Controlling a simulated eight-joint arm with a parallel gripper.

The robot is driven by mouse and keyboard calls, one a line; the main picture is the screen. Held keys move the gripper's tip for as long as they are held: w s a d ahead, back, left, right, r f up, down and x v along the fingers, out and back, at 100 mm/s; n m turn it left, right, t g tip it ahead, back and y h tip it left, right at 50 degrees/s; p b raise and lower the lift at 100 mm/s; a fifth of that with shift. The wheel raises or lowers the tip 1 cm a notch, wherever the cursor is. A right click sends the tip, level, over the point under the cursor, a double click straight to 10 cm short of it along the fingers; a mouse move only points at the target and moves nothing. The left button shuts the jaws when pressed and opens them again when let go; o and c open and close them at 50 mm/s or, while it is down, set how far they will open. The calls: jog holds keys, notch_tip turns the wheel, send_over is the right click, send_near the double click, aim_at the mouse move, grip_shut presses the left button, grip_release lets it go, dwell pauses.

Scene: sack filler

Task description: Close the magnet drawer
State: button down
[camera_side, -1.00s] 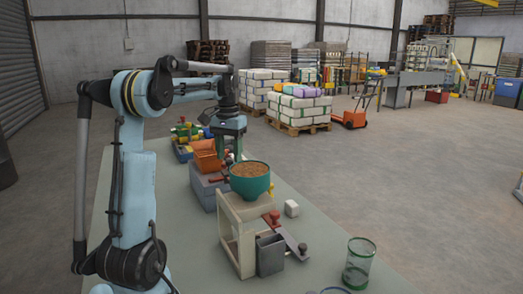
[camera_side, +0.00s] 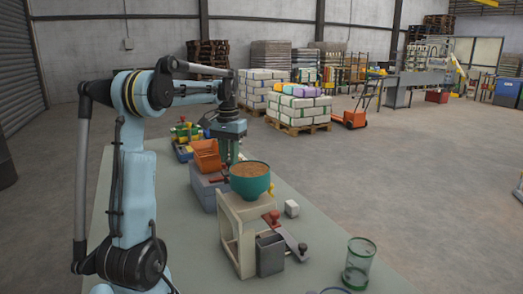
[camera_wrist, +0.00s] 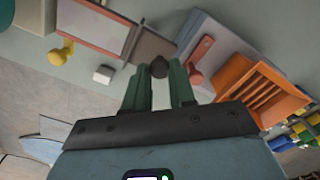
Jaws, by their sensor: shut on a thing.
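My gripper (camera_wrist: 162,72) shows two green fingers in the wrist view, shut around a small dark knob (camera_wrist: 158,68). The knob sits at the edge of a brownish-grey plate (camera_wrist: 152,45), which appears to be the magnet drawer. How far the drawer stands out is hard to tell. Beside it is a grey box (camera_wrist: 207,28) with a red handle (camera_wrist: 198,62). In the side view my gripper (camera_side: 229,155) is low behind the teal bowl (camera_side: 250,185) and beside the orange hopper (camera_side: 207,157). The drawer and knob are hidden there.
The filled teal bowl stands on a cream frame (camera_side: 238,240). A grey bin (camera_side: 270,254), a white block (camera_side: 292,208) and a green-rimmed glass container (camera_side: 359,262) are nearby on the table (camera_side: 185,250). Table space at the front left is clear.

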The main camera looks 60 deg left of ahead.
jog(key=shift+d, duration=0.1)
jog(key=d, duration=0.9)
jog(key=shift+d, duration=0.4)
jog(key=c, duration=0.9)
grip_release()
jog(key=shift+c, duration=0.2)
jog(key=shift+a, duration=0.1)
notch_tip(320, 180, up, 12)
